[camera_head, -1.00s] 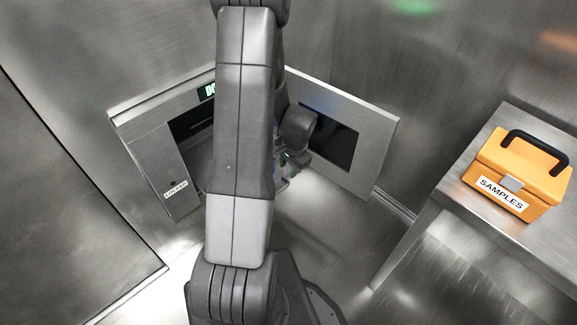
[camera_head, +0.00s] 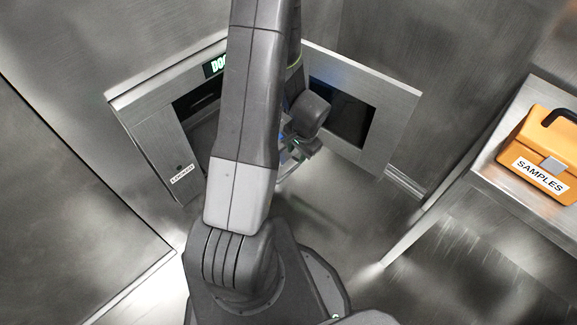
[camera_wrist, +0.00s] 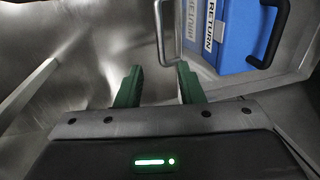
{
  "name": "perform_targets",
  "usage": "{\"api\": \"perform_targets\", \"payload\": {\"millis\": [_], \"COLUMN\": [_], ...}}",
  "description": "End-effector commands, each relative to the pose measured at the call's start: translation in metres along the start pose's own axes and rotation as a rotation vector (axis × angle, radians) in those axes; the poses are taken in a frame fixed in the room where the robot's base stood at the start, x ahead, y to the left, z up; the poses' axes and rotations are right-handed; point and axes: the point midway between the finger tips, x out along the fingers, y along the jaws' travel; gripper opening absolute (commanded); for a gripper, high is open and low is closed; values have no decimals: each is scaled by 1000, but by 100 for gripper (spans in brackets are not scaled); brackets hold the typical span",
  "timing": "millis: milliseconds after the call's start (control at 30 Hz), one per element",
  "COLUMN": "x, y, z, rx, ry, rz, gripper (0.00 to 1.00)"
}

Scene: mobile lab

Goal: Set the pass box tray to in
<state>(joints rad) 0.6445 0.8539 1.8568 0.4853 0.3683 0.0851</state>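The pass box (camera_head: 160,150) is set in the steel wall in the head view, with its door (camera_head: 385,115) swung open to the right. My arm hides much of the opening. In the wrist view, my gripper (camera_wrist: 159,68) has two green fingers spread apart with nothing between them. A grey bar handle (camera_wrist: 161,40) stands just ahead of the gap between the fingertips. It seems to be on the tray (camera_wrist: 285,80), whose metal surface holds a blue case (camera_wrist: 235,35) labelled RETURN, with a black handle. How far out the tray is cannot be told.
A lit display (camera_head: 217,65) on the pass box is partly covered by my arm. A small label (camera_head: 182,174) is on its left front. A steel table (camera_head: 480,190) at the right bears an orange SAMPLES case (camera_head: 545,160). Bare floor lies between table and pass box.

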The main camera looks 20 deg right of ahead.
Motion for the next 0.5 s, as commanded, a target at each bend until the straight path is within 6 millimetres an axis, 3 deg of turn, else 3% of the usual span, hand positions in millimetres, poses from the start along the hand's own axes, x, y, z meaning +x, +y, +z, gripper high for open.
{"api": "perform_targets", "payload": {"millis": [300,500], "x": [71,103], "y": [1,0], "z": [1,1], "rx": [1,1], "ry": [-4,-2], "rz": [3,1], "gripper": [34,34]}}
